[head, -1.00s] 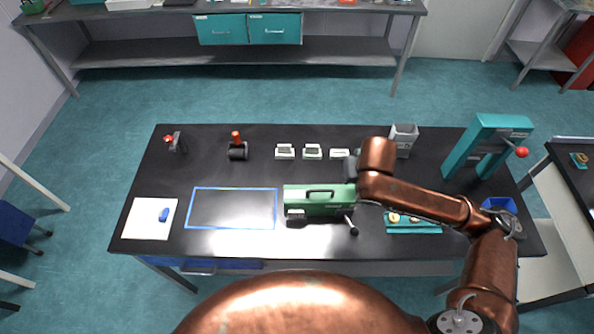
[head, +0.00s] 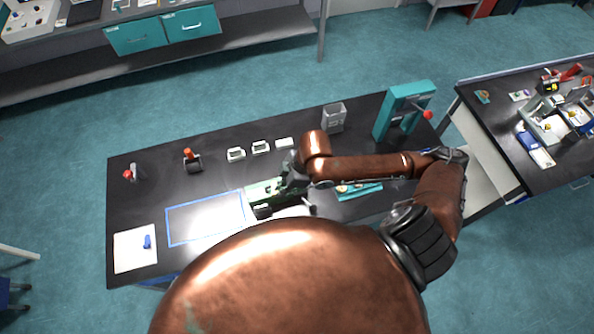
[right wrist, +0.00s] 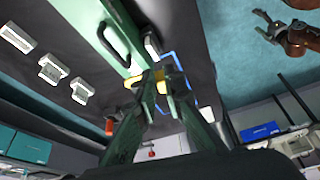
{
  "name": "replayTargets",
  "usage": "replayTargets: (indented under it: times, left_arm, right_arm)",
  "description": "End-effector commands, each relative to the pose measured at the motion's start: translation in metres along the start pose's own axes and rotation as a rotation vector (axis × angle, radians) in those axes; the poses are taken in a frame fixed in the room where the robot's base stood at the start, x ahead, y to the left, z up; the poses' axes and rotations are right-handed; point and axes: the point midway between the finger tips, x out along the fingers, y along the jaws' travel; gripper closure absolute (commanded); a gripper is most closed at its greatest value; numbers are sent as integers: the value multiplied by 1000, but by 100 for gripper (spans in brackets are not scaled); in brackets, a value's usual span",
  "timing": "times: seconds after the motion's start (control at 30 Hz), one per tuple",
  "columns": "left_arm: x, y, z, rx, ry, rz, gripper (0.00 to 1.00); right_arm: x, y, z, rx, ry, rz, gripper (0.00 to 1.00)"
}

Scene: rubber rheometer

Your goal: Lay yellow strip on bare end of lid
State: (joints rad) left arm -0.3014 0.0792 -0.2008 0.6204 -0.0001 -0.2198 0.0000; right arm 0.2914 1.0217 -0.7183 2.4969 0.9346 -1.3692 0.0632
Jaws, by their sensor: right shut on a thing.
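The green case with its lid (head: 262,190) lies on the black table beside the blue-outlined area. In the right wrist view its green lid (right wrist: 88,22) with a black handle comes in from the top. My right gripper (head: 290,184) is over the case's right end and hides part of it. In the right wrist view the right gripper (right wrist: 157,78) is shut on the yellow strip (right wrist: 163,82), close to the lid's end; whether they touch is unclear. The strip is mostly hidden by the fingers. My left gripper (right wrist: 260,24) shows far off, its fingers apart, with nothing seen between them.
Small white trays (head: 261,147) stand behind the case. A grey bin (head: 334,117) and a teal press (head: 404,108) stand at the back right. A teal tray (head: 358,190) lies right of the case. The blue-outlined area (head: 205,217) is clear.

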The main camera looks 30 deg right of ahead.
Motion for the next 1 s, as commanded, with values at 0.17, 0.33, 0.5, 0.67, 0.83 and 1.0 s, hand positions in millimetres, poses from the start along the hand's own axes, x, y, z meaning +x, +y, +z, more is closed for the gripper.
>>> replayTargets:
  times: [0.17,0.33,0.5,0.67,0.83,1.0]
  left_arm:
    - [-31,-1,-4,0,0,0,29]
    - [-29,-1,-3,0,0,0,29]
    - [0,-1,0,0,0,-1,29]
    - [27,0,3,-1,-1,-1,29]
    - [54,1,5,0,-1,-1,29]
    - [80,2,9,0,-3,-1,29]
  right_arm:
    - [-18,-25,-3,-142,-2,-59,100]
    - [-17,-29,1,-190,-4,-75,100]
    - [-8,-13,16,-192,-5,-72,100]
    - [-3,2,30,-191,-5,-72,100]
    - [-1,15,40,-193,-6,-72,100]
    - [1,26,48,-191,-5,-71,100]
